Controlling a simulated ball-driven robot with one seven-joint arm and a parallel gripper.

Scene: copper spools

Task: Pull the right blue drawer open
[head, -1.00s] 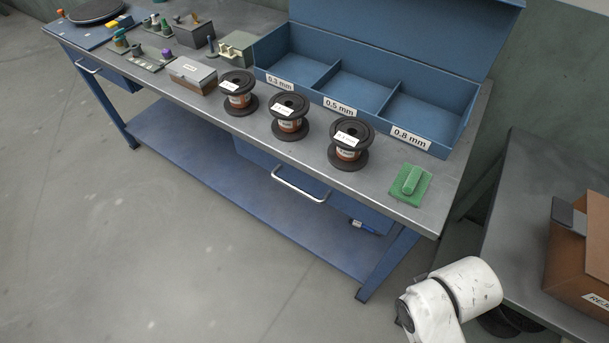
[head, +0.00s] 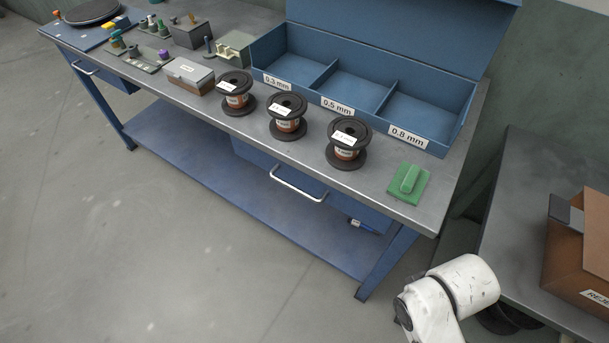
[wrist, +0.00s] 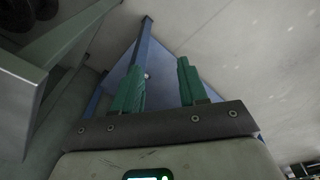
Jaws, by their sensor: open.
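The right blue drawer (head: 262,160) hangs under the workbench top and looks shut, with a pale bar handle (head: 298,187) on its front. A second handle (head: 85,68) shows on the left blue drawer (head: 112,78). My gripper (wrist: 160,88) shows in the wrist view with two green fingers apart and nothing between them. A blue bench leg and the blue lower shelf (wrist: 210,84) lie beyond the fingers. In the head view only my white arm shows at the bottom right; the gripper is out of frame. The gripper is apart from the handle.
Three copper spools (head: 287,117) stand along the front of the bench top (head: 375,192), before a blue three-compartment bin (head: 408,137). A green block (head: 409,183) lies at the right. A cardboard box (head: 580,245) sits on a side table. The floor (head: 180,240) before the bench is clear.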

